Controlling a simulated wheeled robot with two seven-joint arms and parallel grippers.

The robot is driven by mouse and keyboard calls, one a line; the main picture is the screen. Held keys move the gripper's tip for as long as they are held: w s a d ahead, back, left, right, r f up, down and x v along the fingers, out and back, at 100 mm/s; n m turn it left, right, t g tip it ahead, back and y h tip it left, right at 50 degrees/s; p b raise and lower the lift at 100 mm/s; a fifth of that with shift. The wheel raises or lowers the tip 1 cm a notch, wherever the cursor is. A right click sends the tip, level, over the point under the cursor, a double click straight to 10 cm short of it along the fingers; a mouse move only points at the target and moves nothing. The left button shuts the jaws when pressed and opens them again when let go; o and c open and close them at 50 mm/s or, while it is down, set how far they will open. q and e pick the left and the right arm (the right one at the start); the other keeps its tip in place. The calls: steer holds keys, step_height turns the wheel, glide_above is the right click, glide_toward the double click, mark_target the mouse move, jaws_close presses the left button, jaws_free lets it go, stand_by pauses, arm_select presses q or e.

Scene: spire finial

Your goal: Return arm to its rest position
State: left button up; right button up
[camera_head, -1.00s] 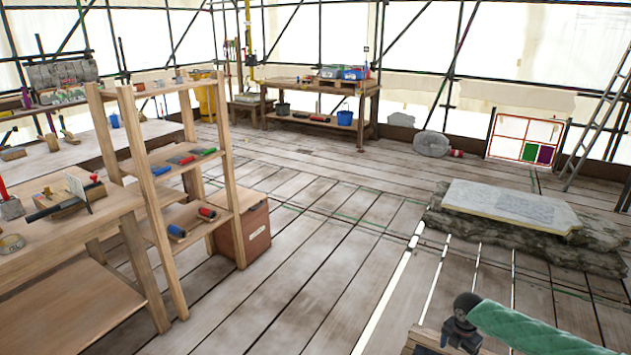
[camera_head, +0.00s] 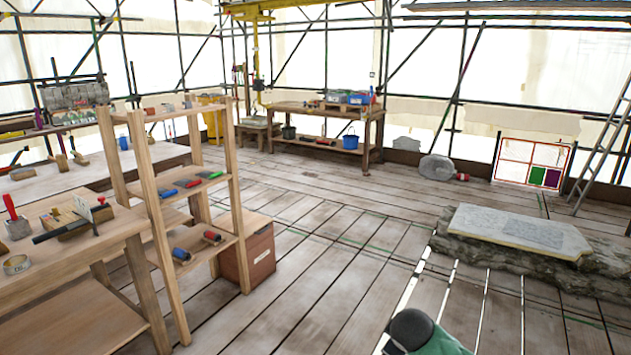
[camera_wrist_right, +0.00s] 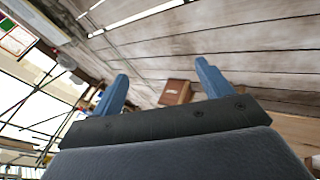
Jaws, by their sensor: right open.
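My right gripper (camera_wrist_right: 160,72) shows in the right wrist view, with its two blue fingers wide apart and nothing between them. Beyond the fingers are floor boards and a brown box, well away from them. In the head view, part of my right arm, a dark rounded joint and a green sleeve (camera_head: 440,342), shows at the bottom edge, right of centre. Its gripper cannot be made out there. My left arm and gripper are out of view.
A wooden shelf rack (camera_head: 238,195) and a workbench (camera_head: 85,240) with tools stand at the left. A brown box (camera_head: 262,256) is beside the rack. A stone slab (camera_head: 515,230) lies at the right. The plank floor (camera_head: 320,270) between is open.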

steer(key=s+a+m+y, duration=0.2)
steer(key=s+a+m, duration=0.25)
steer(key=s, duration=0.95)
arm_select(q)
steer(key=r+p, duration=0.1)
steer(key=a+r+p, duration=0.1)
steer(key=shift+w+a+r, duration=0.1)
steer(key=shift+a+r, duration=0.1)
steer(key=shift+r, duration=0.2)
arm_select(e)
steer(key=s+a+f+m+g, duration=0.1)
steer(key=s+f, duration=0.3)
steer(key=s, duration=0.4)
steer(key=s+f+g, duration=0.2)
steer(key=s+f, duration=0.2)
steer(key=s, duration=0.4)
steer(key=s+a+f+m+g, duration=0.1)
steer(key=s+f, duration=0.3)
steer(key=s, duration=0.5)
steer(key=shift+a+f+m+g+y, duration=0.15)
steer(key=shift+a+m+g+y, duration=0.2)
steer(key=shift+g+y, duration=0.05)
